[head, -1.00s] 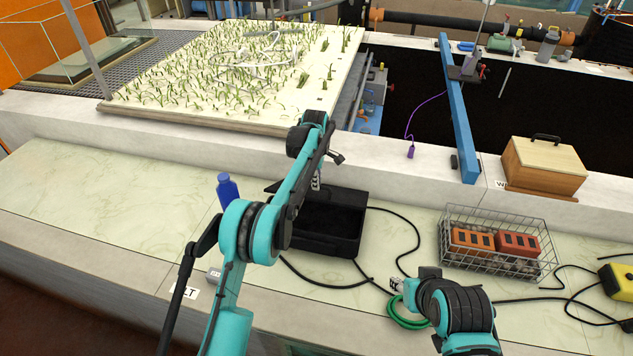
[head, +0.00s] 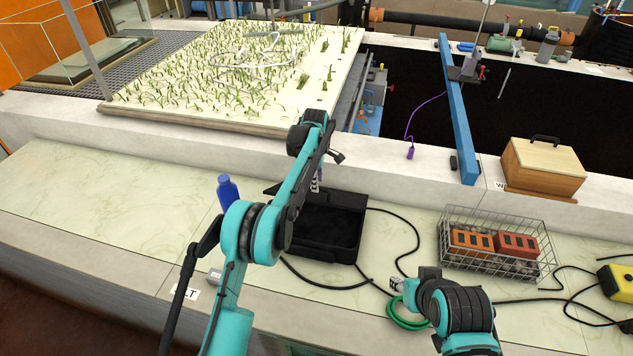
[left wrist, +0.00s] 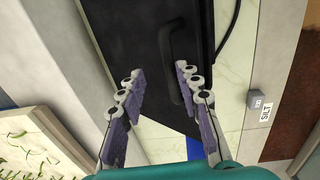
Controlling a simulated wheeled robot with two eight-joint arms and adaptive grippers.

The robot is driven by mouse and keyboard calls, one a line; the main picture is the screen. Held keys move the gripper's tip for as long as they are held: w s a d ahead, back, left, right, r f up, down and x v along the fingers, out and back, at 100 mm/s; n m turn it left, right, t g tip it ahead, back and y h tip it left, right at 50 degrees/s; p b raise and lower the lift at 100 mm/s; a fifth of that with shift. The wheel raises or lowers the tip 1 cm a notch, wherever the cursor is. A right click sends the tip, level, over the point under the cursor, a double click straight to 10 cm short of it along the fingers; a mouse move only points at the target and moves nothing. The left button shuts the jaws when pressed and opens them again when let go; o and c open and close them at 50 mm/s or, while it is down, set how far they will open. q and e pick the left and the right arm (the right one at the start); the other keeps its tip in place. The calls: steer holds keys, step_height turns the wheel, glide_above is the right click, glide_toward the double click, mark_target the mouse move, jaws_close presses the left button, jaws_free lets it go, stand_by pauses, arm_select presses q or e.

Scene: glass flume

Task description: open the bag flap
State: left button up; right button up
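The black bag (head: 335,225) lies on the pale counter, with its dark inside in sight. A black piece at its left edge, seemingly the flap (head: 272,190), is partly hidden behind my left arm. My left gripper (head: 316,186) is above the bag's far left part. In the left wrist view, my left gripper (left wrist: 160,92) has its fingers apart, with nothing held between them. A broad black panel of the bag (left wrist: 130,30) with a dark handle (left wrist: 172,60) lies beyond the fingertips; contact cannot be told. My right gripper (head: 396,285) is low over the counter, its fingers unclear.
A blue bottle (head: 227,190) stands left of the bag. Black cables run right of it, near a green hose coil (head: 405,318). A wire basket (head: 497,268) with bricks and a wooden box (head: 543,165) are at the right.

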arm_select(q)
step_height(320, 180, up, 8)
steer(key=w+p, duration=0.3)
steer(key=p, duration=0.5)
steer(key=shift+d+f, duration=0.25)
steer(key=shift+d, duration=0.05)
steer(key=shift+p, duration=0.4)
